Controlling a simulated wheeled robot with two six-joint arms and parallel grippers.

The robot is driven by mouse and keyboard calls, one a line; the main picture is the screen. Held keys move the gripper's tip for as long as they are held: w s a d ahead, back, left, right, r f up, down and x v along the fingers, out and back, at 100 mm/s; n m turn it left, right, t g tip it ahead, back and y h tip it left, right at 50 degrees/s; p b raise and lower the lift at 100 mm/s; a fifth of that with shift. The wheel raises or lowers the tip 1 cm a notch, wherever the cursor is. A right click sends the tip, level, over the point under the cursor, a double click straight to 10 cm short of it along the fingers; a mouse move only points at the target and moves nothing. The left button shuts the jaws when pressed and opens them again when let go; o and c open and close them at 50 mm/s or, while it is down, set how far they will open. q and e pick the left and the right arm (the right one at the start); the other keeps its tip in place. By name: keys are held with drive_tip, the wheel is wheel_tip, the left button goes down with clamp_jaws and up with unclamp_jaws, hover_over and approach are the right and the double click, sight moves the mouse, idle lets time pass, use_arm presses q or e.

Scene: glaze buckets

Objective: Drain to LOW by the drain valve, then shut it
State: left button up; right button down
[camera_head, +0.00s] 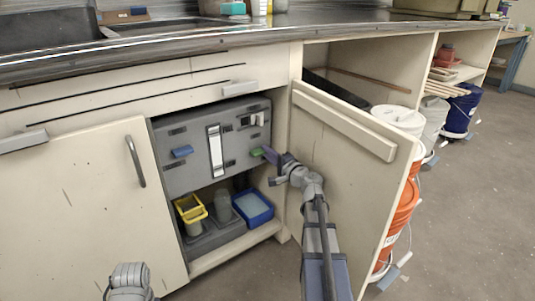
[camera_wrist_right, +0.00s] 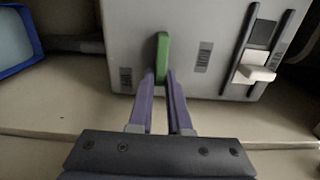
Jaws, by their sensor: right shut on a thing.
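A grey tank panel (camera_head: 190,127) stands inside the open cabinet. It bears a blue handle (camera_head: 182,151) on its left and a green handle (camera_head: 256,151) at its lower right. A tall white gauge strip (camera_head: 215,150) runs down its middle; its marks and the panel labels are too small to read. My right gripper (camera_head: 268,153) is shut on the green handle. In the right wrist view, the green handle (camera_wrist_right: 162,55) stands upright between the purple fingertips (camera_wrist_right: 161,76). Part of my left arm shows at the bottom left of the head view, its gripper out of sight.
A white slider (camera_wrist_right: 254,74) sits beside the green handle. Below the panel are a yellow caddy (camera_head: 190,212) and a blue bin (camera_head: 254,208). The open cabinet door (camera_head: 345,190) is close to my right arm. Orange buckets (camera_head: 402,212) stand beyond it.

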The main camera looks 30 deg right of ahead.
drive_tip(key=shift+d, duration=0.1)
drive_tip(key=c, duration=0.9)
unclamp_jaws()
drive_tip(key=shift+o, duration=0.2)
drive_tip(key=shift+r, duration=0.15)
wheel_tip(320, 180, up, 10)
drive_tip(key=p, duration=1)
drive_tip(key=shift+f, duration=0.2)
